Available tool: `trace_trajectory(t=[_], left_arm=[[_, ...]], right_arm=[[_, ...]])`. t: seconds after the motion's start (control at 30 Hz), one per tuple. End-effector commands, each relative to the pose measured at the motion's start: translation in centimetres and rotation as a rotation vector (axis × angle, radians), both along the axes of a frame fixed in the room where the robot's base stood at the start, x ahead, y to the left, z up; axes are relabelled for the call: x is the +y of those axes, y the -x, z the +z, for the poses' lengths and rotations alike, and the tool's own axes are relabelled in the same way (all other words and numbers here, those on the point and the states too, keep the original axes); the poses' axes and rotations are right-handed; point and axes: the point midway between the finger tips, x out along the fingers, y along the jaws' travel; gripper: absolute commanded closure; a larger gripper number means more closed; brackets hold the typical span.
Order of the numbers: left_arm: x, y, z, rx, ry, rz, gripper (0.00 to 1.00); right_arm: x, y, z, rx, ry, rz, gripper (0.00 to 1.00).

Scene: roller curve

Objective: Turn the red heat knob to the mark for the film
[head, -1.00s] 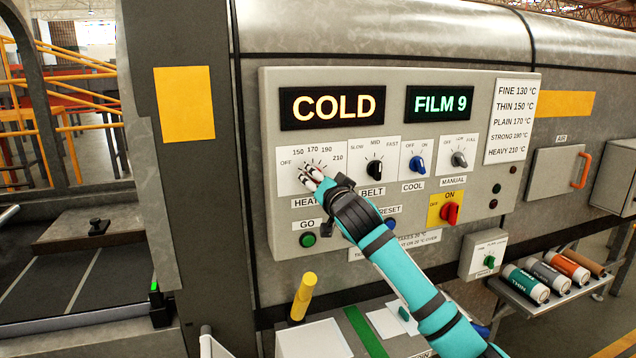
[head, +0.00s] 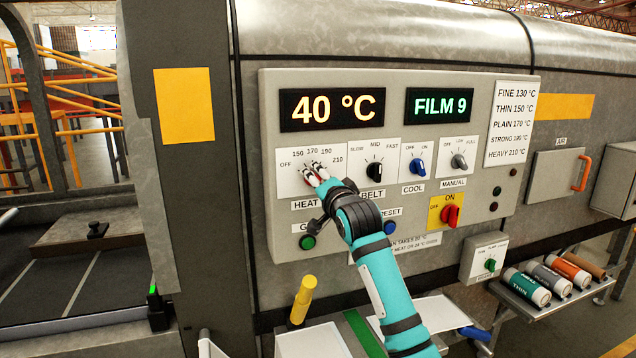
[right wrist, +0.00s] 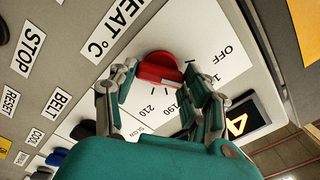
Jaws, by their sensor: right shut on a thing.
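The red heat knob (right wrist: 158,68) shows in the right wrist view between the fingers of my right gripper (right wrist: 160,90), which is shut on it. In the head view my right gripper (head: 314,176) is at the heat dial (head: 290,184), and its fingers hide most of the knob. The dial is marked OFF, 150, 170, 190 and 210. I cannot tell which mark the knob points to. The heat display (head: 332,109) reads 40 °C and the film display (head: 438,105) reads FILM 9. My left gripper is not in view.
A white card (head: 510,122) lists films and temperatures, from FINE 130 °C to HEAVY 210 °C. Belt (head: 374,171), cool (head: 417,167) and manual (head: 459,161) knobs sit right of the dial. A green GO button (head: 307,242) is below. Film rolls (head: 527,288) lie on a shelf at lower right.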

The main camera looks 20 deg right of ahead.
Motion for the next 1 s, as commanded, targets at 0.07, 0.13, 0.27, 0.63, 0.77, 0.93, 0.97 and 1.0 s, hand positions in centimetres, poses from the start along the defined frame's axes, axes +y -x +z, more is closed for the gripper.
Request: trace_trajectory(t=[0.07, 0.13, 0.27, 0.63, 0.77, 0.93, 0.97, 1.0], left_arm=[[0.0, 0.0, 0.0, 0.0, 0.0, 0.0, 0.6], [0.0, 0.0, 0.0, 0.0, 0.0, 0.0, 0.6], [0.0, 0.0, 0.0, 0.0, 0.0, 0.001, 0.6], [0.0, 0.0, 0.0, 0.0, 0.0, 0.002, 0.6], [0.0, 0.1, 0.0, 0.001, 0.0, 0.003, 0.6], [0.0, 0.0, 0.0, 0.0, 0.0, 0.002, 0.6], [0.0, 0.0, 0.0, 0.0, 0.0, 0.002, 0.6], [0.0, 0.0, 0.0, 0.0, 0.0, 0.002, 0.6]], right_arm=[[0.0, 0.0, -0.2, 0.003, 0.0, -0.001, 0.83], [0.0, 0.0, -0.2, 0.003, 0.0, -0.001, 0.83], [0.0, 0.0, -0.2, 0.003, 0.001, -0.001, 0.47], [0.0, 0.0, 0.0, 0.001, 0.001, 0.0, 0.27], [0.0, 0.3, 0.0, 0.0, 0.001, 0.0, 0.27], [-0.1, 2.4, -0.1, -0.001, 0.001, 0.0, 0.27], [-0.1, 3.0, -0.1, -0.001, 0.001, 0.0, 0.27], [-0.1, 3.8, -0.1, -0.001, 0.0, 0.0, 0.27]])
